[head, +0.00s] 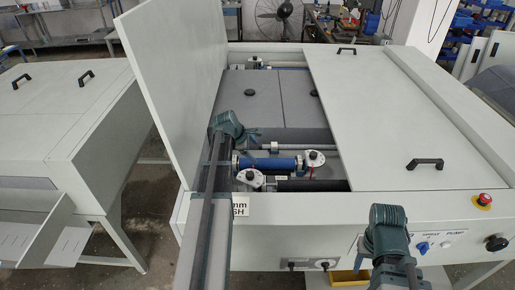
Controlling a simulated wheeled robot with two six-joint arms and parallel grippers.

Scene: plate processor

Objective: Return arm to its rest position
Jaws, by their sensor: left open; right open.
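My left arm reaches from the bottom of the head view over the front left corner of the plate processor (350,181). My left gripper (251,134) is open and empty over the processor's open bay, next to the raised lid (178,75).
The open bay shows a blue roller (270,164) and grey inner panels (300,100). A closed cover (385,120) with black handles lies on the right. A red stop button (484,199) sits at the front right. Another grey machine (65,130) stands left. A yellow bin (350,278) is below.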

